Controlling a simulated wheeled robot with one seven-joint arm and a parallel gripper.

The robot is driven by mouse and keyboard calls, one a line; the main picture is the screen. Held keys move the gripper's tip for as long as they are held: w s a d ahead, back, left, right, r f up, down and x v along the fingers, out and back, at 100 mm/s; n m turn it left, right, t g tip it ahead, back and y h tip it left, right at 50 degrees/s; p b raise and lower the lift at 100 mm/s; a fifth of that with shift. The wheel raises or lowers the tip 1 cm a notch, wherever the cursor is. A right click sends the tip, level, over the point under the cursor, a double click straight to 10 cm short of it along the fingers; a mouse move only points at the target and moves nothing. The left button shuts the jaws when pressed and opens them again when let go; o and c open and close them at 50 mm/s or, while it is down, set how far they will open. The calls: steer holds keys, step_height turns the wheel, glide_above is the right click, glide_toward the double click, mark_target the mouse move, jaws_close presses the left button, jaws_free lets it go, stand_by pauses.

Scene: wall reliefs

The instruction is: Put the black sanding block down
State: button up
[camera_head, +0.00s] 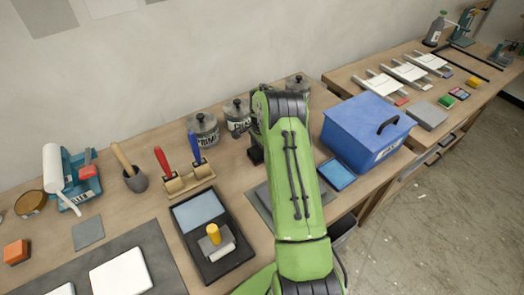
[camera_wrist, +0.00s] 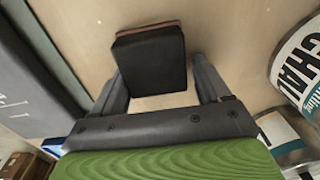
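The black sanding block (camera_wrist: 152,62) has a reddish-brown layer along its far edge. Pale wood shows beyond the block. I cannot tell whether the block touches the bench. In the head view my green arm reaches over the bench toward the wall, and my gripper (camera_head: 256,150) is mostly hidden behind it.
Glass jars (camera_head: 203,130) stand along the wall close to my gripper. A blue box (camera_head: 352,145) is to the right. A tool rack (camera_head: 188,183) with red and blue handles and a black tray (camera_head: 232,262) are to the left. In the wrist view a labelled can (camera_wrist: 302,62) is at right.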

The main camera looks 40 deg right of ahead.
steer(key=shift+o, duration=0.3)
steer(key=shift+s+a+f+g, duration=0.1)
steer(key=shift+s+f+g, duration=0.25)
steer(key=shift+f, duration=0.25)
step_height(320, 180, up, 14)
steer(key=p, duration=0.2)
step_height(320, 180, up, 6)
steer(key=n, duration=0.3)
glide_above(254, 156)
steer(key=s+a+r+n+t, duration=0.2)
steer(key=s+a+r+n, duration=0.25)
steer(key=a+r, duration=0.35)
steer(key=s+a+r+n+t, duration=0.1)
steer(key=s+a+n, duration=0.4)
steer(key=s, duration=0.6)
steer(key=s+a+r+n+t, duration=0.1)
steer(key=s+a+n+t, duration=0.2)
steer(key=s, duration=0.9)
steer(key=a+n, duration=0.3)
steer(key=a, duration=0.1)
steer(key=shift+r, duration=0.25)
